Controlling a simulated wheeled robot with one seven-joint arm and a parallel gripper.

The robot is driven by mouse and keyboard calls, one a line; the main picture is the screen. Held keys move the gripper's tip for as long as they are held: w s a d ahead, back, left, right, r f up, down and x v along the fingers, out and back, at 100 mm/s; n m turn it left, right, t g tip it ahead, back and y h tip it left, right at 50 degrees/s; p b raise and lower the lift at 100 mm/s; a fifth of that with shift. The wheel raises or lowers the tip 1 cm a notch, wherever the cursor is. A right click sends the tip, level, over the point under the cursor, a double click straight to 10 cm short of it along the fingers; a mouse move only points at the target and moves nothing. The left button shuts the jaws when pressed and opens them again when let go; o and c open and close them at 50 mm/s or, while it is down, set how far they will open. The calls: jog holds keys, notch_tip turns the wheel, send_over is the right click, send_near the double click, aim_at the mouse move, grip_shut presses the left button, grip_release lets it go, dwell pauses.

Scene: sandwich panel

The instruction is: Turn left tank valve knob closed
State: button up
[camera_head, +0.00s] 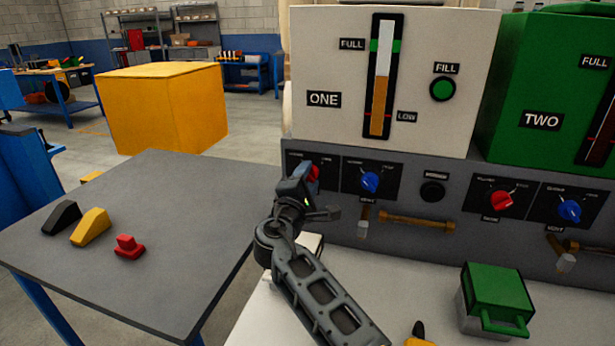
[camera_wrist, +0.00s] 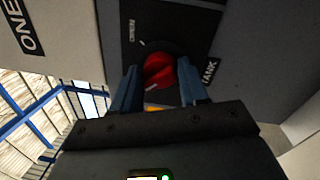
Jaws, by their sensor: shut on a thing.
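The left tank valve knob is red and sits on a black plate on the panel below tank ONE. In the wrist view the red knob (camera_wrist: 158,72) lies between the two blue fingers of my gripper (camera_wrist: 157,88), which is shut on it. In the head view my gripper (camera_head: 308,180) is at the far left plate of the panel and hides most of the red knob (camera_head: 314,172). The white tank ONE (camera_head: 340,65) stands above it. The exact angle of the knob is hard to tell.
A blue knob (camera_head: 370,182) is just right of my gripper, with a brass pipe (camera_head: 418,221) lower right. Further right are another red knob (camera_head: 502,201) and blue knob (camera_head: 569,210). A grey table (camera_head: 190,200) with loose handles stands left. A green-lidded box (camera_head: 497,288) sits front right.

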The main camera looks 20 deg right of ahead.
jog(key=shift+s+f, duration=0.1)
jog(key=shift+f, duration=0.25)
jog(key=o, duration=0.8)
jog(key=shift+c, duration=0.2)
jog(key=shift+o, duration=1.2)
jog(key=shift+r, duration=0.2)
jog(key=shift+a, duration=0.1)
jog(key=v, duration=0.7)
jog(key=shift+s+b, duration=0.3)
jog(key=shift+a+f, duration=0.1)
jog(key=shift+a, duration=0.05)
